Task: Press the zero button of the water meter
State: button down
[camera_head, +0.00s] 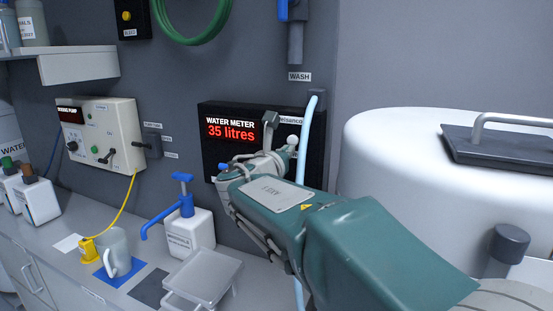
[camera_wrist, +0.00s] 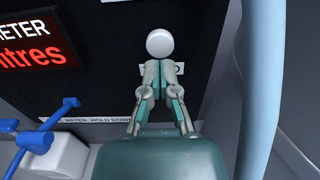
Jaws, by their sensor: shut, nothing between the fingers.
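The water meter (camera_head: 212,150) is a black wall panel with a red display reading "35 litres" in the head view. In the wrist view its dark face (camera_wrist: 110,80) fills the upper middle. A white round knob (camera_wrist: 160,43) stands on it just above my fingertips; it also shows in the head view (camera_head: 292,140). My gripper (camera_wrist: 163,69) is shut and empty, its tips close in front of the panel. A small white label (camera_wrist: 179,69) is partly hidden behind the tips. I cannot tell whether the fingers touch anything.
A pale blue hose (camera_head: 306,140) hangs right of the meter and passes close to my arm. A large white vessel (camera_head: 410,150) stands at the right. A white bottle with a blue pump (camera_head: 182,205) and a grey jug (camera_head: 115,250) stand on the bench below.

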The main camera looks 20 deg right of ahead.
jog(key=shift+w+d, duration=0.25)
jog(key=shift+w, duration=0.05)
